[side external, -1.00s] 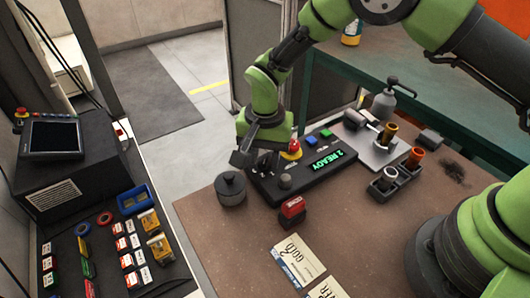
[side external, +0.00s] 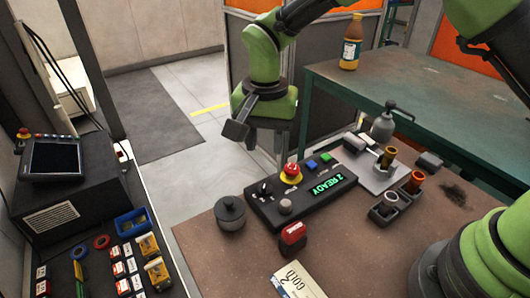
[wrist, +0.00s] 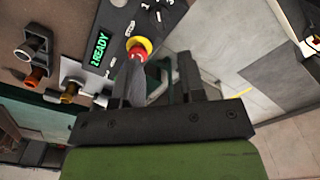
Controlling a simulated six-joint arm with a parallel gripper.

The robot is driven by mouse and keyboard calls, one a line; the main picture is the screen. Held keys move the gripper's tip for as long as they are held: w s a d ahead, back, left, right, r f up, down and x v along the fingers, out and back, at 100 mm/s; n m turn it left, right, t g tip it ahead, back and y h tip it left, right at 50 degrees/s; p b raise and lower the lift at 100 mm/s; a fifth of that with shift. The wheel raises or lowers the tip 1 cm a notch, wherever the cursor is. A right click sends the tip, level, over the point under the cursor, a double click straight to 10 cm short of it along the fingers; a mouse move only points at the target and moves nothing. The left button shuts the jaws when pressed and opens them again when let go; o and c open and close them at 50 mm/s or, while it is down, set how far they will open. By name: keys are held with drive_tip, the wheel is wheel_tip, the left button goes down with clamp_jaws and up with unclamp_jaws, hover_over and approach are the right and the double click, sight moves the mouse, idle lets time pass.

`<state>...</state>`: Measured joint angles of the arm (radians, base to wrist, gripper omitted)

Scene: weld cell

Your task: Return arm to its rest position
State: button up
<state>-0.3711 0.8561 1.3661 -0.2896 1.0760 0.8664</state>
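My gripper (side external: 258,136) is raised above and behind the black control box (side external: 318,207), clear of it. In the wrist view its two dark fingers (wrist: 160,70) stand apart with nothing between them. The box's lit green display (side external: 333,185) reads "2 READY". It also shows in the wrist view (wrist: 100,49). The box carries a red emergency button on a yellow collar (side external: 291,172), a black knob (side external: 265,188), a grey button (side external: 285,207), and blue and green buttons. My green arm reaches in from the upper right.
A dark lidded pot (side external: 230,213) stands left of the box, and a red block-like item (side external: 293,237) in front. A holder with cylinders (side external: 390,203) and a metal fixture (side external: 380,165) stand right. A bottle (side external: 350,42) stands on the green-edged bench. Space around my gripper looks free.

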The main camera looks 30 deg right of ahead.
drive_tip(key=shift+r, duration=0.2)
drive_tip(key=s+d+r+n+t+y, duration=0.1)
drive_tip(key=s+d+r+t, duration=0.2)
drive_tip(key=r, duration=0.4)
drive_tip(key=s+d+r+n+y, duration=0.1)
drive_tip(key=s+d+r, duration=0.3)
drive_tip(key=r, duration=0.4)
drive_tip(key=s+d+r+n+t, duration=0.1)
drive_tip(key=s+d+t, duration=0.1)
drive_tip(key=s, duration=0.5)
drive_tip(key=s+d+r+n+t, duration=0.1)
drive_tip(key=s+d+n+t, duration=0.1)
drive_tip(key=s, duration=0.5)
drive_tip(key=shift+s+d+r, duration=0.15)
drive_tip(key=shift+s+r, duration=0.15)
drive_tip(key=shift+s, duration=0.05)
drive_tip(key=shift+c, duration=0.2)
